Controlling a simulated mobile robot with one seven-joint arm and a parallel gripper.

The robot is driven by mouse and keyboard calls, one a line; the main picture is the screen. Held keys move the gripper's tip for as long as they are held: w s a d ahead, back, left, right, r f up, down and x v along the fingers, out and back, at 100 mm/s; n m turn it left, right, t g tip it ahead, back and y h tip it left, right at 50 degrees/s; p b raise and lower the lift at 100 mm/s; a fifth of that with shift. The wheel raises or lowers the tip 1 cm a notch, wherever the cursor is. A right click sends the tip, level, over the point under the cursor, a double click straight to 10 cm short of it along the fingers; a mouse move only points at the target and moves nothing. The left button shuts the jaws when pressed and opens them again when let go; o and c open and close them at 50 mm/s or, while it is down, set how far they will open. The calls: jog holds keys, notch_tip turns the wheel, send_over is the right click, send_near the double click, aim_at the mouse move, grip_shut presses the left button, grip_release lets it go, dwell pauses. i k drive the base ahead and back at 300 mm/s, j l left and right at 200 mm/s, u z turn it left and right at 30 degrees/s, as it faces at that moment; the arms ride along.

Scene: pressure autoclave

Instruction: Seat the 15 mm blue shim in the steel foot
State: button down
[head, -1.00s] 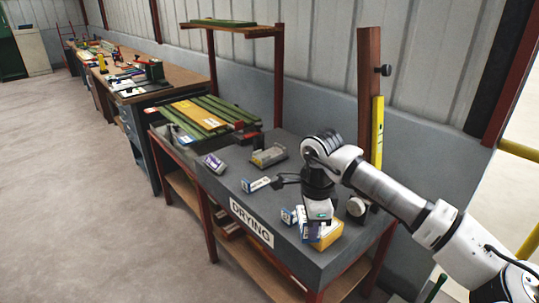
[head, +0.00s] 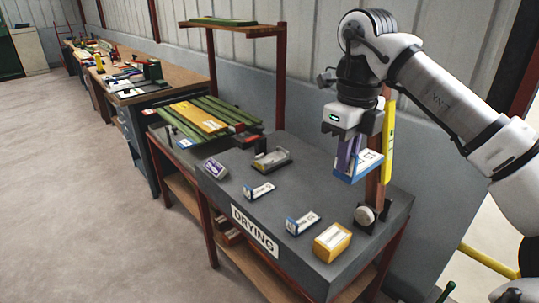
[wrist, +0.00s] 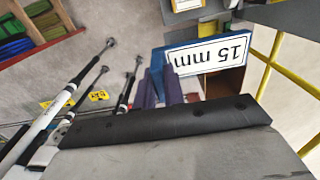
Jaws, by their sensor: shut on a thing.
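My gripper (head: 349,155) is shut on the blue shim (head: 361,167), a block with a white label, and holds it in the air above the right part of the table. In the wrist view the shim (wrist: 208,56) shows its label "15 mm", beside the purple fingers (wrist: 163,86). A grey metal piece on a dark base (head: 272,159) lies near the table's back edge; it may be the steel foot, but I cannot tell for sure. The held shim is well apart from it.
The dark DRYING table (head: 290,170) holds two blue-and-white labelled blocks (head: 258,191) (head: 302,223), a purple labelled block (head: 215,168) and a yellow block (head: 332,242). A reddish post and a yellow level (head: 389,140) stand close behind the held shim. Green and yellow bars (head: 200,118) lie at the left.

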aim_at(266, 163)
jog(key=i+j, duration=0.25)
jog(key=i, duration=0.15)
jog(key=i+j, duration=0.25)
jog(key=i, duration=0.2)
jog(key=i+j, duration=0.25)
jog(key=i, duration=0.15)
jog(key=i+j, duration=0.25)
jog(key=i, duration=0.2)
